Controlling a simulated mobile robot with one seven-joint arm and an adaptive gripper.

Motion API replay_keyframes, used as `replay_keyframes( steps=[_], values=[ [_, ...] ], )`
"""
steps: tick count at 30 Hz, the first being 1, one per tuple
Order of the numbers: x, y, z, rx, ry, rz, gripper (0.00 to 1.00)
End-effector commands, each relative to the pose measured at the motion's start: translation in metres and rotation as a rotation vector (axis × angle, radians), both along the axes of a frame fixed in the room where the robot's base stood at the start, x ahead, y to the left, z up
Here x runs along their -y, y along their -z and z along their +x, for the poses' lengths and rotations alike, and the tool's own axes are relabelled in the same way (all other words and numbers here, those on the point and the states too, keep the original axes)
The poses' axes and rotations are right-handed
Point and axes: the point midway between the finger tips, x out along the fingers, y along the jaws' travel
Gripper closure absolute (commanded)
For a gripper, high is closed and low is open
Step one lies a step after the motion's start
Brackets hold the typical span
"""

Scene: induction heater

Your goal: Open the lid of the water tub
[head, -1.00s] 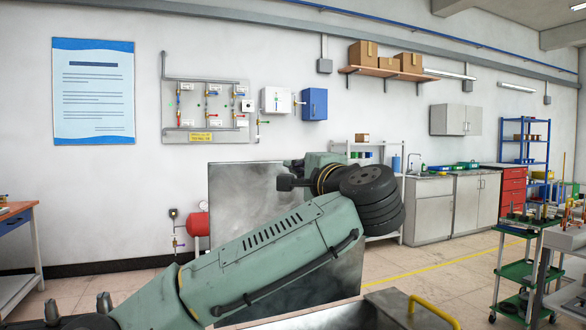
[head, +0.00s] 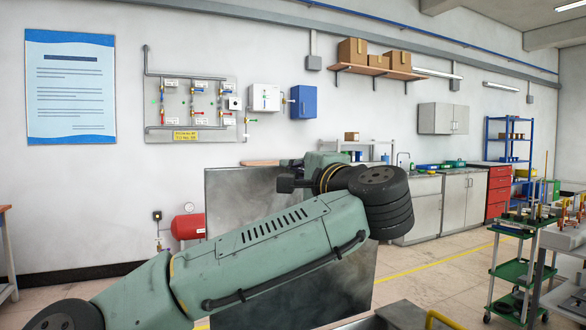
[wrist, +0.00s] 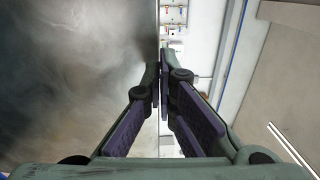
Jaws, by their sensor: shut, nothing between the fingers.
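A large grey, smudged metal panel (head: 235,190) stands upright in the middle of the head view, behind my arm. It looks like the raised lid of the tub. A metal rim (head: 400,314) with a yellow handle (head: 441,319) shows at the bottom edge, probably the water tub; most of it is out of view. In the wrist view the smudged grey panel (wrist: 70,70) fills the left side. My gripper (wrist: 160,78) is shut and empty, with its fingertips together by the panel's edge. I cannot tell if they touch it. The fingers are hidden in the head view.
A red tank (head: 188,226) stands by the wall at left. A green cart (head: 515,270) with items stands at right. Grey cabinets (head: 462,200) and red drawers (head: 498,190) line the back wall. Open floor (head: 425,262) lies between the panel and the cart.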

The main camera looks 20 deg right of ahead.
Motion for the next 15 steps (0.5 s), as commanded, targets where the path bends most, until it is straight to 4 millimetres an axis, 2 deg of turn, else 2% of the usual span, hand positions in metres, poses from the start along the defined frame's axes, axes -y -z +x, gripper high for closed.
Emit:
replay_keyframes(
  steps=[5,8,11,15],
  values=[
    [0.000,0.000,0.000,0.000,0.000,0.000,1.00],
    [0.000,-0.001,0.007,-0.003,0.000,-0.002,1.00],
    [-0.001,-0.004,0.028,-0.006,-0.001,-0.006,1.00],
    [-0.003,-0.007,0.067,-0.007,-0.001,-0.007,1.00]
  ],
)
